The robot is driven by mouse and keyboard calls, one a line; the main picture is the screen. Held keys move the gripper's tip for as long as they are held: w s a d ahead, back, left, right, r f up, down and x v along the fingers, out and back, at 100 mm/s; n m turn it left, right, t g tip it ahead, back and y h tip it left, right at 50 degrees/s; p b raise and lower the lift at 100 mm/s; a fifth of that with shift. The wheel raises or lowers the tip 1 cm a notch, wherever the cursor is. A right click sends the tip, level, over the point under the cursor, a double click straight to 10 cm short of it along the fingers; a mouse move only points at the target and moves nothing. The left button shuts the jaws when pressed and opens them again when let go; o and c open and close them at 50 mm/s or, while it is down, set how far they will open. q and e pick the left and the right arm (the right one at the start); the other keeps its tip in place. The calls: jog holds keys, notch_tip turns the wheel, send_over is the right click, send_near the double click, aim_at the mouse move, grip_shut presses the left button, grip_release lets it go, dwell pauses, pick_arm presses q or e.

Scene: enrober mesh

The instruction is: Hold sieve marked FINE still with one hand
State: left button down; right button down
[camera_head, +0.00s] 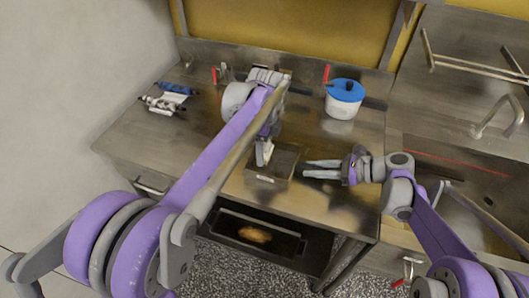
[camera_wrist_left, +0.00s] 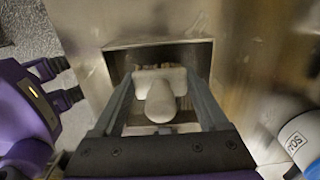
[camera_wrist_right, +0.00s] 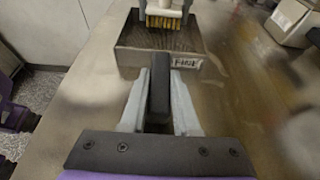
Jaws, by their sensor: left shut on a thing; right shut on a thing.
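The sieve marked FINE is a shallow, open metal box (camera_head: 285,160) near the front edge of the steel counter. Its label (camera_wrist_right: 185,62) shows in the right wrist view. My right gripper (camera_head: 307,168) is shut on the sieve's dark handle (camera_wrist_right: 158,97), to the right of the box in the head view. My left gripper (camera_wrist_left: 160,85) is shut on a pale-handled brush (camera_wrist_left: 160,103) above the sieve. The brush's yellow bristles (camera_wrist_right: 163,22) are over or inside the box; whether they touch the mesh is unclear.
A white pot with a blue lid (camera_head: 344,92) stands at the back right. Small blue and white items (camera_head: 165,102) lie at the left. Below the counter front, a dark tray (camera_head: 285,243) holds an orange-brown patch. A sink is at the right.

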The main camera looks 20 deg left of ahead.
pick_arm(q)
jog(key=shift+r, duration=2)
pick_arm(e)
jog(key=c, duration=0.6)
grip_release()
jog(key=shift+o, duration=0.2)
jog(key=v, duration=1.2)
